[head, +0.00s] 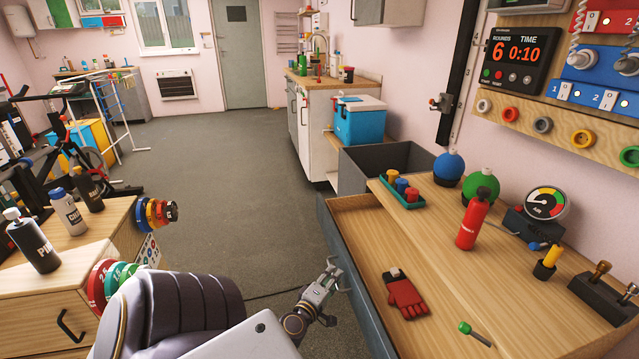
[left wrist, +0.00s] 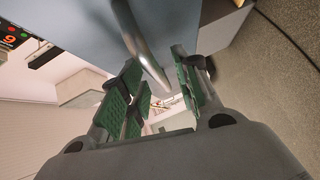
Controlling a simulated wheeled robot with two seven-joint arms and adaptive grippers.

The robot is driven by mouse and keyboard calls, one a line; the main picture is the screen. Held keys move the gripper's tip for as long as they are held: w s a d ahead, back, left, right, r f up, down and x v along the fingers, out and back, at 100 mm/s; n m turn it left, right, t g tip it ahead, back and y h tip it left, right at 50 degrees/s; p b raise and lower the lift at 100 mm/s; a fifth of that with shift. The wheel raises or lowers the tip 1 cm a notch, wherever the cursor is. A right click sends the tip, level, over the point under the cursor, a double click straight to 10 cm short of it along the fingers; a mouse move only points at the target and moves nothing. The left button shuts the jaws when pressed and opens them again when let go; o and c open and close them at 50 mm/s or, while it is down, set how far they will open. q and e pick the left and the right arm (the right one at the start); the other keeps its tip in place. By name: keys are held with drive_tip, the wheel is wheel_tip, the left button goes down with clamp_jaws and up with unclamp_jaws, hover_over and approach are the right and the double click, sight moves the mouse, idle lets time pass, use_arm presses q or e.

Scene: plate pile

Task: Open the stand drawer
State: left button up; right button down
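The stand's drawer (head: 343,262) is pulled out on the right in the head view, with a blue-grey front and wooden inside. A red glove (head: 405,295) and a green-handled tool (head: 476,334) lie in it. The blue-grey front also shows in the left wrist view (left wrist: 85,22). My left gripper (head: 333,278) is at the outer side of that front. In the left wrist view its green-padded fingers (left wrist: 160,85) stand apart, with the metal bar handle (left wrist: 142,48) running between them. Contact with the handle is unclear. My right gripper is out of view.
The stand top (head: 440,206) bears a red bottle (head: 474,220), a round gauge (head: 545,203) and a green tray (head: 402,196) of small cups. A wooden cabinet (head: 30,318) with weight plates stands at the left. Open grey floor (head: 230,190) lies between.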

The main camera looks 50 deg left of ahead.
use_arm(q)
drive_tip(key=v, duration=1.1)
drive_tip(key=shift+s+d, duration=0.15)
drive_tip(key=shift+s, duration=0.2)
idle(0.3)
drive_tip(key=shift+f, duration=0.1)
idle(0.6)
